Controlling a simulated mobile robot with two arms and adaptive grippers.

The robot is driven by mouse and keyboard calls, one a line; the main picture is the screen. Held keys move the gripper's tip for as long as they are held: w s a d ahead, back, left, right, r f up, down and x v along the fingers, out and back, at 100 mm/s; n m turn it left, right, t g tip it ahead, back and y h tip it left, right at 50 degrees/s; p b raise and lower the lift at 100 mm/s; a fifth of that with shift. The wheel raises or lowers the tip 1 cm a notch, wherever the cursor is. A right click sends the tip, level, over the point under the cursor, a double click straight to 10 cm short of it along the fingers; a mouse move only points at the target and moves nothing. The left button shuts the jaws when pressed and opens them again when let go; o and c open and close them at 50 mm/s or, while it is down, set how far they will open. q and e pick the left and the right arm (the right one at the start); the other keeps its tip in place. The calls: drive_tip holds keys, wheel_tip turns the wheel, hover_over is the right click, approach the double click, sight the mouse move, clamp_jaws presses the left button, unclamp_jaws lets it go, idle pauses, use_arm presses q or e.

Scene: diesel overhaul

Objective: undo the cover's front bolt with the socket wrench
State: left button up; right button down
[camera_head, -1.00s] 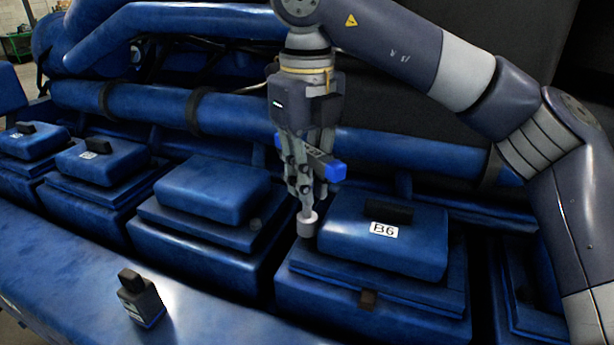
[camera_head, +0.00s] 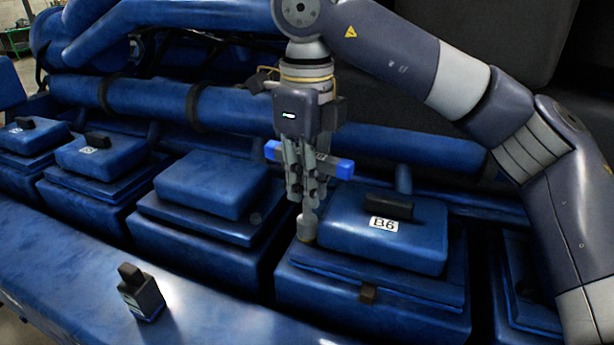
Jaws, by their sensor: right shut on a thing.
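The cover marked B6 (camera_head: 345,240) sits on its blue housing at the centre right, with a black handle on top. A small brown bolt (camera_head: 368,293) shows at the middle of its front edge. My right gripper (camera_head: 308,190) points down at the cover's left side and is shut on the socket wrench (camera_head: 340,168). The wrench has a bar with blue ends, and its grey socket (camera_head: 306,228) points down at the left edge of the cover. I cannot tell whether the socket touches a bolt there. My left gripper is not in view.
Similar blue covers stand in a row to the left, the nearest without a handle (camera_head: 212,185). A small dark block (camera_head: 141,292) stands on the blue ledge in front. A thick blue pipe (camera_head: 240,112) runs behind the covers.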

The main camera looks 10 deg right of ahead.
drive_tip(key=n+p, duration=0.1)
drive_tip(key=n, duration=0.3)
drive_tip(key=shift+r+n, duration=0.1)
drive_tip(key=shift+n, duration=0.3)
drive_tip(key=n+p, duration=0.1)
drive_tip(key=n, duration=0.2)
drive_tip(key=n+p, duration=0.1)
drive_tip(key=n, duration=0.6)
drive_tip(key=n+p, duration=0.1)
drive_tip(key=n, duration=0.5)
drive_tip(key=shift+s+r+n, duration=0.1)
drive_tip(key=shift+n, duration=0.3)
drive_tip(key=n, duration=0.7)
drive_tip(key=shift+p, duration=0.35)
